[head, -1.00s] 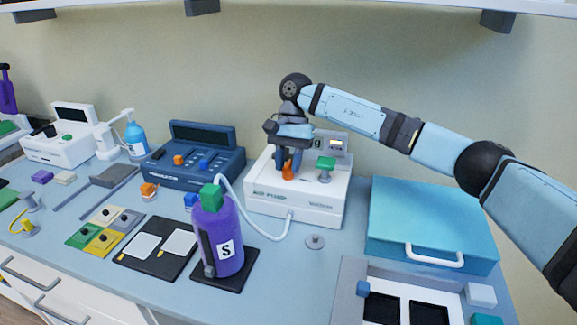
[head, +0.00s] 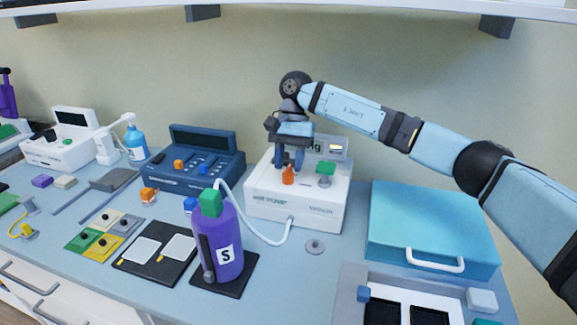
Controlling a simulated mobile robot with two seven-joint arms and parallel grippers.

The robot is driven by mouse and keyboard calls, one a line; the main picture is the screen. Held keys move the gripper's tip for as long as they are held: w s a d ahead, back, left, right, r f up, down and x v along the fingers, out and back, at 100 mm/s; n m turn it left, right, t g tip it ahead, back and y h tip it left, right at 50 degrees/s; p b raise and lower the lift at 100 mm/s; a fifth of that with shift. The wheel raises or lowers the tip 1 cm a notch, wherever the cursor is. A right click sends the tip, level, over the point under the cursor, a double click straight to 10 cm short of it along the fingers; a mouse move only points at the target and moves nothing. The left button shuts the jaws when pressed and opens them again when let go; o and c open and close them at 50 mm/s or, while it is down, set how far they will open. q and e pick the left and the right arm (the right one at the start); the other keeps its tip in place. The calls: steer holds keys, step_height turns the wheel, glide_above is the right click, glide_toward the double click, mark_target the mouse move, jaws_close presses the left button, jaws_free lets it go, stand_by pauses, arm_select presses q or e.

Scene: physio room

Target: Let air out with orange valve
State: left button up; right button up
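The orange valve (head: 288,176) stands on top of the white pump unit (head: 292,203), left of a green knob (head: 325,172). My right gripper (head: 289,163) points down at the orange valve, with its dark fingers on either side of the valve's upper part. Whether the fingers touch the valve I cannot tell. A white hose runs from the pump's front to the purple cuff cylinder (head: 222,245), marked S and with a green cap, upright on a black pad. My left gripper is not in view.
A teal case (head: 433,222) with a white handle lies right of the pump. A blue device (head: 195,160) stands to its left. A grey disc (head: 315,246) lies in front. A tray with black wells (head: 350,285) is at the lower right.

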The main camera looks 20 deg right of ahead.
arm_select(q)
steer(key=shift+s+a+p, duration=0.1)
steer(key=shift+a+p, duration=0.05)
steer(key=shift+p, duration=0.3)
arm_select(e)
steer(key=v, duration=1.2)
steer(key=shift+r, duration=0.25)
steer(key=shift+a, duration=0.1)
